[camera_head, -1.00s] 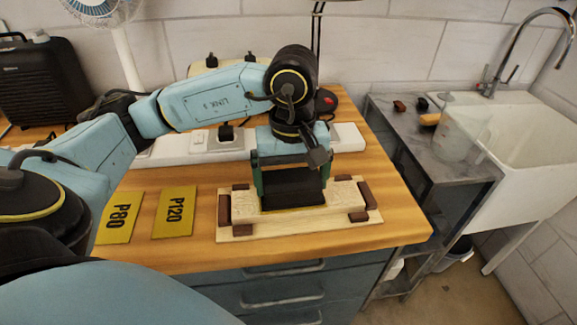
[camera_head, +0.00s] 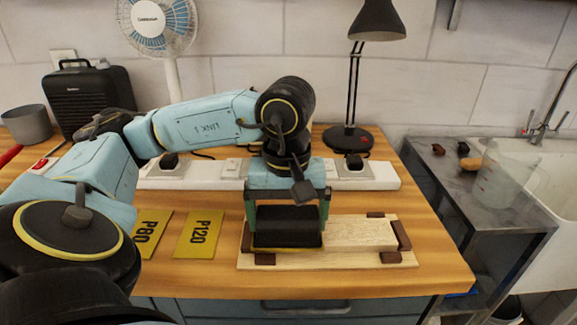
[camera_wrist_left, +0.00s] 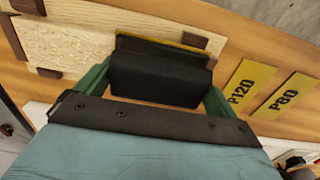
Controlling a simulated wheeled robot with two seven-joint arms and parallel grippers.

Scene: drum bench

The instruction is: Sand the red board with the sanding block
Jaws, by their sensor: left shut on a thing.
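The black sanding block (camera_head: 288,228) has a yellow abrasive layer along its underside. My left gripper (camera_head: 287,222) is shut on it, with a green finger at each side; the wrist view shows the block (camera_wrist_left: 160,75) between the fingers (camera_wrist_left: 157,88). The block appears to rest flat on the left end of the board (camera_head: 355,233). The board looks pale wood, not red; in the wrist view the board (camera_wrist_left: 75,45) has a grainy surface. It lies on a light base between dark brown stops. The block hides the board's left part. My right gripper is not in view.
Yellow P80 (camera_head: 151,232) and P120 (camera_head: 200,234) sheets lie left of the base. A white power strip (camera_head: 205,174) runs behind, with a black lamp (camera_head: 350,138) beyond. The bench is clear right of the base; a grey side table (camera_head: 480,205) stands further right.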

